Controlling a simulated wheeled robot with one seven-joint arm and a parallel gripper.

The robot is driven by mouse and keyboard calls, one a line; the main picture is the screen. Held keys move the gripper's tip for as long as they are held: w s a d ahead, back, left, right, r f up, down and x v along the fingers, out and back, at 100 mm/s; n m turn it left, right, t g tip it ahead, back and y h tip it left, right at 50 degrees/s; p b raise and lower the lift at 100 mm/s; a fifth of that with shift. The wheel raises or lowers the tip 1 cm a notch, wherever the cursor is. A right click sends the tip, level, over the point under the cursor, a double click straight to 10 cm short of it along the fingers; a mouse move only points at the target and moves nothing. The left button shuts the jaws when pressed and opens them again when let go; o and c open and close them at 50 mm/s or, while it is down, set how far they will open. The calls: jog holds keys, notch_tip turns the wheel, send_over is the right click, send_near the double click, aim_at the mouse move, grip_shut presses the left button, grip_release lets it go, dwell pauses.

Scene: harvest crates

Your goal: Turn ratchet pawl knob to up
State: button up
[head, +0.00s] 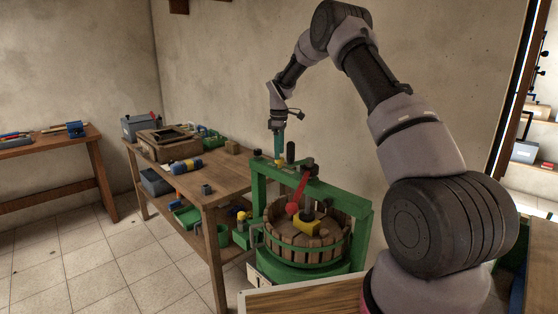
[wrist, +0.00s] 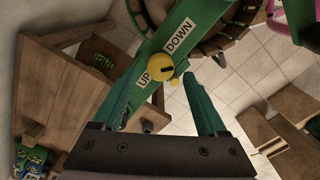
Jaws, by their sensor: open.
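The pawl knob (wrist: 158,66) is a round yellow knob with a short dark mark, on the green beam (wrist: 190,12) of a press. Beside it are the labels UP (wrist: 146,79) and DOWN (wrist: 179,36). The dark mark lies on the knob's right side in the wrist view; I cannot tell which label it indicates. My gripper (wrist: 166,70) is open, with its green fingers on either side of the knob in the picture; I cannot tell if they touch it. In the head view my gripper (head: 278,152) points down over the press's green top beam, near a small yellow part (head: 280,162).
The press has a slatted wooden basket (head: 283,249) and a red-handled lever (head: 299,192) close to my gripper. A wooden workbench (head: 215,187) with tools and boxes stands to the left. Another bench (head: 85,145) is at the far left. Tiled floor is clear between them.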

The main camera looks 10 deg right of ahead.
aim_at(280, 162)
jog(key=shift+f, duration=2.05)
grip_shut()
